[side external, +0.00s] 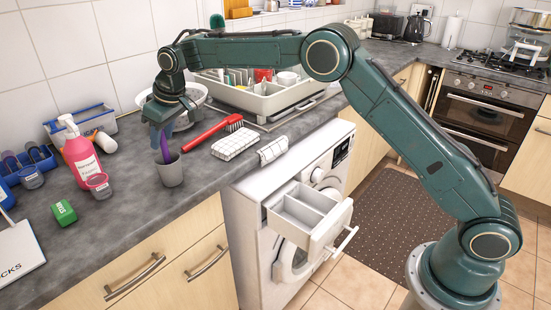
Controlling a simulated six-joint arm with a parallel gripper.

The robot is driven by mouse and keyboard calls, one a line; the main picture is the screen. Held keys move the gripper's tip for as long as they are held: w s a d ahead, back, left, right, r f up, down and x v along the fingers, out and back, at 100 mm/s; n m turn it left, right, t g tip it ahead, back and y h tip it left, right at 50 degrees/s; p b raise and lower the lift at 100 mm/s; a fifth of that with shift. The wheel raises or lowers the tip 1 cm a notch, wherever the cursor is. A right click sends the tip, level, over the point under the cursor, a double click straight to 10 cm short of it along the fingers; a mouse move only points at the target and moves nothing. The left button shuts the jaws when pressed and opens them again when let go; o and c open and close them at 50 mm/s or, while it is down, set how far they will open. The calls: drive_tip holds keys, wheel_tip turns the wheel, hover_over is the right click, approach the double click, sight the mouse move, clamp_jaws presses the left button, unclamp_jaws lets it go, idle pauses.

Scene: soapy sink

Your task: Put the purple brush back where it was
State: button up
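The purple brush (164,147) stands almost upright, with its lower end inside a small grey cup (170,174) near the front edge of the counter. My gripper (160,130) points down directly over the cup, with its fingertips around or beside the brush's upper part. The fingers hide the top of the brush. I cannot tell whether they are closed on it or apart from it.
A green box (63,212) lies at the front left. The washer's drawer (305,213) is open below.

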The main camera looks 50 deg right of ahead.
drive_tip(key=v, duration=1.1)
drive_tip(key=shift+r, duration=0.15)
drive_tip(key=s+d+r+m, duration=0.1)
drive_tip(key=s+d+r, duration=0.2)
drive_tip(key=s, duration=0.4)
drive_tip(key=s+d+r+t, duration=0.1)
drive_tip(key=s+d+r, duration=0.15)
drive_tip(key=s, duration=0.55)
drive_tip(key=s+d+r+m, duration=0.1)
drive_tip(key=s+d+r, duration=0.1)
drive_tip(key=s+d, duration=0.35)
drive_tip(key=s+d+f+m+h, duration=0.1)
drive_tip(key=s+f, duration=0.3)
drive_tip(key=s, duration=0.7)
drive_tip(key=s+d+f+m, duration=0.1)
drive_tip(key=s+d+f, duration=0.2)
drive_tip(key=s, duration=0.9)
wheel_tip(320, 180, down, 2)
drive_tip(key=shift+s+f+h, duration=0.1)
drive_tip(key=shift+s+h, duration=0.2)
drive_tip(key=shift+h, duration=0.1)
